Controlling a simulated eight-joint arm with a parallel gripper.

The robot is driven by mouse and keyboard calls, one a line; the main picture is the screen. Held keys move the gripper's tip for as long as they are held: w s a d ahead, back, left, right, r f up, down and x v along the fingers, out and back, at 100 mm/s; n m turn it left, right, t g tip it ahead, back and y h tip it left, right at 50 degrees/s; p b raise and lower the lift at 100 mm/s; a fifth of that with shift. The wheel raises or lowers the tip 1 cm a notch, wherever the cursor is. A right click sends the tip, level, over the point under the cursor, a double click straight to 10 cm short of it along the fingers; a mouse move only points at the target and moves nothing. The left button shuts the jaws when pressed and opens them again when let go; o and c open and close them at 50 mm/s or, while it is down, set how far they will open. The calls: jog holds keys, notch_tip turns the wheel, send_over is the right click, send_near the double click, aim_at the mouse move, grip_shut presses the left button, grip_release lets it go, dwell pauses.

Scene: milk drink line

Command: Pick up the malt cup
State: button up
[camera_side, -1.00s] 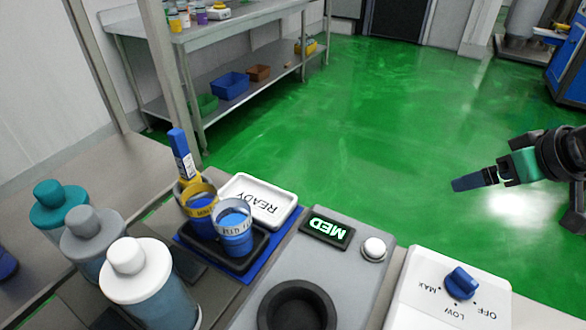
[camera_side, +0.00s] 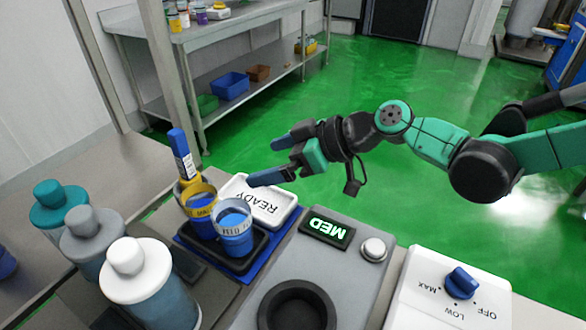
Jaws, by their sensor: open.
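The malt cup (camera_side: 200,206) looks blue with a yellow band, and its small label seems to start with "MA". It stands upright on a dark tray (camera_side: 250,262) at the left of the work area. A second blue cup (camera_side: 235,242) with a pale label band stands close in front of it and to its right, hiding part of it. My gripper (camera_side: 266,162) is open and empty, its two blue fingers pointing left. It is above and to the right of the cups, over the READY tray's far side, and touches neither cup.
A blue-handled tool (camera_side: 182,155) stands upright just behind the malt cup. Three capped bottles, the nearest with a white cap (camera_side: 135,262), stand at left. The white READY tray (camera_side: 284,196), the MED machine (camera_side: 347,262) and a knob panel (camera_side: 420,291) are to the right.

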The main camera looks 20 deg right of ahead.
aim_at(186, 197)
jog(key=a+f, duration=0.1)
jog(key=a, duration=0.1)
jog(key=a+f+n+y, duration=0.1)
jog(key=a, duration=0.1)
jog(key=a+f+n+g+y, duration=0.1)
jog(key=a, duration=0.1)
jog(key=shift+s+a+f, duration=0.15)
jog(key=shift+s+a, duration=0.1)
jog(key=shift+s, duration=0.05)
jog(key=shift+x, duration=2.8)
jog(key=shift+c, duration=0.2)
grip_shut()
